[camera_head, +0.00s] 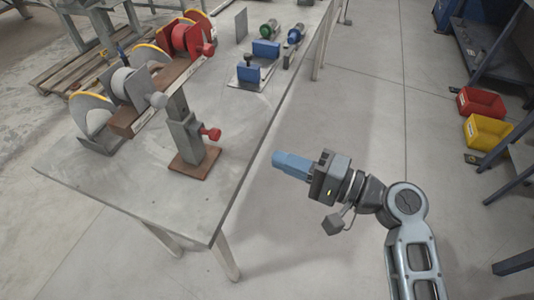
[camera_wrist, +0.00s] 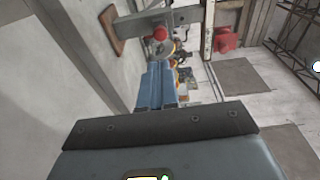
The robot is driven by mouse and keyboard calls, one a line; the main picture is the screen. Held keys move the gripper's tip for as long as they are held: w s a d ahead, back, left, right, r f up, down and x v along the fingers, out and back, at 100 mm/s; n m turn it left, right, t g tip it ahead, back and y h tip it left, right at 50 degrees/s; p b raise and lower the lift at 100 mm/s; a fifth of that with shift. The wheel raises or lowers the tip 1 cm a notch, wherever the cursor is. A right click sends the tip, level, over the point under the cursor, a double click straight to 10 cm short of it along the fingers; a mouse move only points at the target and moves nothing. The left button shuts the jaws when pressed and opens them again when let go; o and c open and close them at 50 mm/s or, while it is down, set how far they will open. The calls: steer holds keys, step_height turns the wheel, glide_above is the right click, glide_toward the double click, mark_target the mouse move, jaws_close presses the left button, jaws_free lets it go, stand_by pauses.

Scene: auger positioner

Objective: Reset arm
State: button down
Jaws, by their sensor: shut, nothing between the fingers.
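My gripper (camera_head: 277,158) has blue fingers and is held out over the floor, beside the right edge of the table, touching nothing. Its fingers are together and empty; they also show in the wrist view (camera_wrist: 157,84). In the head view, the auger positioner (camera_head: 186,130) stands on the table to the left of my gripper, a grey post on a brown base with a red knob. In the wrist view, the grey post with its red knob (camera_wrist: 160,33) shows beyond the fingertips.
The grey table (camera_head: 150,190) fills the left. It carries red and grey spools (camera_head: 122,82) on a rail and small blue-handled fixtures (camera_head: 248,72) farther back. Red (camera_head: 481,101) and yellow (camera_head: 487,131) bins are at the right. The floor between is clear.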

steer(key=shift+v, duration=0.85)
steer(key=s+d+f+m+t+h, duration=0.1)
steer(key=s+d+f+t+h, duration=0.1)
steer(key=s+d+f+h, duration=0.5)
steer(key=s+d+f+t+h, duration=0.2)
steer(key=s+d+f+h, duration=0.25)
steer(key=s, duration=0.45)
steer(key=s+d+r+n+t+h, duration=0.1)
steer(key=s+d+r+n+h, duration=0.1)
steer(key=s+r, duration=0.5)
steer(key=s+d+r+n+t+h, duration=0.2)
steer(key=s+d+r+n, duration=0.1)
steer(key=s+r, duration=0.4)
steer(key=s+n, duration=0.1)
steer(key=s, duration=0.2)
steer(key=shift+s, duration=0.2)
stand_by(0.6)
